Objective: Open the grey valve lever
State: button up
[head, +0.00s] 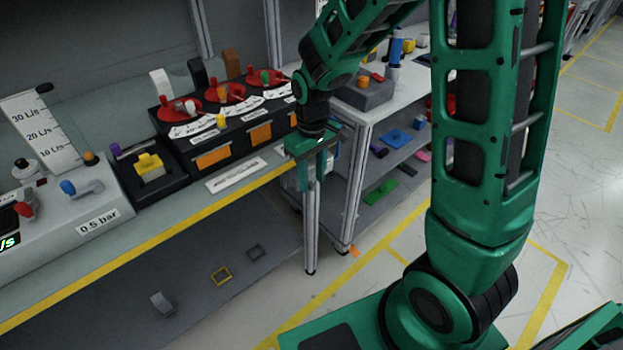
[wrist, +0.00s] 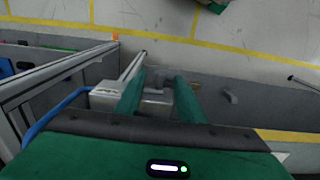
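A red dial with a grey lever (head: 186,105) is on the leftmost unit of the black dashboard module (head: 190,150); it looks like the grey valve lever. The lever's exact angle is too small to read. My gripper (head: 314,182) points down past the module's right end, in front of the bench edge, well apart from the lever. In the wrist view my gripper (wrist: 159,78) shows two green fingers apart with nothing held between them. The lever does not show in the wrist view.
Two more red dials, one with a green lever (head: 265,77), stand right of it. A shelf unit (head: 353,185) stands at right. The yellow-edged bench front (head: 150,232) is clear.

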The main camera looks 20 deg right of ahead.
aim_at(310, 186)
jog(key=shift+f, duration=0.6)
grip_shut()
jog(key=f+h, duration=0.1)
jog(key=h, duration=0.1)
jog(key=f+t+h, duration=0.1)
jog(key=shift+s+a+h, duration=0.15)
jog(key=shift+a+h, duration=0.2)
jog(key=shift+h, duration=0.05)
jog(key=f+h, duration=0.1)
jog(key=t+h, duration=0.1)
jog(key=h, duration=0.1)
jog(key=shift+f, duration=0.4)
jog(key=shift+w+d+f+t+h, duration=0.15)
jog(key=shift+d+f+t+h, duration=0.45)
jog(key=shift+h, duration=1.15)
jog(key=shift+w+d+f+t+h, duration=0.3)
jog(key=shift+f+t+h, duration=0.35)
jog(key=shift+h, duration=1.05)
jog(key=shift+w+d+f+t+h, duration=0.1)
jog(key=shift+d+f+t+h, duration=0.55)
jog(key=shift+h, duration=1.1)
jog(key=shift+f, duration=0.1)
